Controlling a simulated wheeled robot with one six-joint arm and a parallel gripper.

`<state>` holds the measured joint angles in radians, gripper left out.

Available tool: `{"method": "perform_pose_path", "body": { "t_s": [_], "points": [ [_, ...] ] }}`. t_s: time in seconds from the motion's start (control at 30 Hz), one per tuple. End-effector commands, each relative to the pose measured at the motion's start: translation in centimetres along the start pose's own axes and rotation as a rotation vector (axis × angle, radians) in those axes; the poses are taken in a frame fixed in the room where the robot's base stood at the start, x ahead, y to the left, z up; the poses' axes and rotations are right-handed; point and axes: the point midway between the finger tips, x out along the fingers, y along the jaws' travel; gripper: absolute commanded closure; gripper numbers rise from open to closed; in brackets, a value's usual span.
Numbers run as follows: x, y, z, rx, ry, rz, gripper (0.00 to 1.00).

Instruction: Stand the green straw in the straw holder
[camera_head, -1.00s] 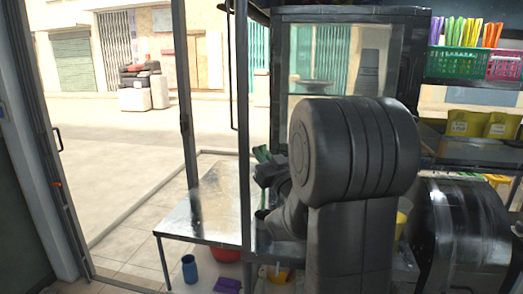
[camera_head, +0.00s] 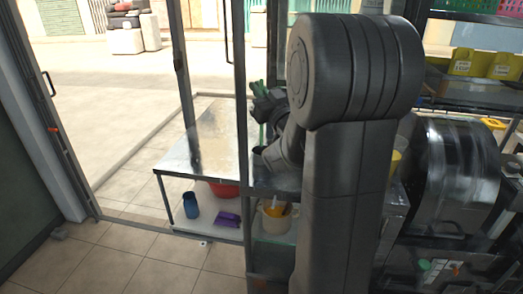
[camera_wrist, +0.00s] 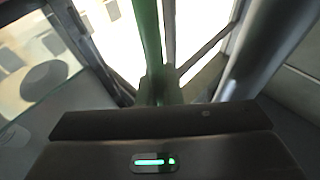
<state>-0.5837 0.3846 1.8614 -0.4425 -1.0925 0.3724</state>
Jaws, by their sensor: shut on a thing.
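The green straw shows in the head view (camera_head: 262,133) as a thin, nearly upright strip above and below my gripper (camera_head: 264,108). In the wrist view the straw (camera_wrist: 149,38) runs up from between the fingers (camera_wrist: 158,88). My gripper is shut on it. A small dark object, perhaps the straw holder (camera_head: 258,150), is on the metal table just below the straw, partly behind my arm. I cannot tell whether the straw's lower end is inside it or only above it.
The metal table (camera_head: 205,140) has a bare top to the left. A thin dark post (camera_head: 241,120) stands in front of it. A black drum-shaped machine (camera_head: 455,175) stands right.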

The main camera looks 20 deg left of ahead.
Motion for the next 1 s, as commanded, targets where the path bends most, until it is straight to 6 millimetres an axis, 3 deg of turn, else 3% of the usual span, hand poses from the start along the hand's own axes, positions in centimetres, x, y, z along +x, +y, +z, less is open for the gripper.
{"method": "perform_pose_path", "body": {
  "t_s": [0.57, 1.0],
  "points": [
    [-0.2, 0.0, -0.1, 0.0, 0.001, 0.0, 1.0],
    [-0.8, 0.0, 1.5, 0.0, 0.001, 0.0, 1.0]
  ]
}}
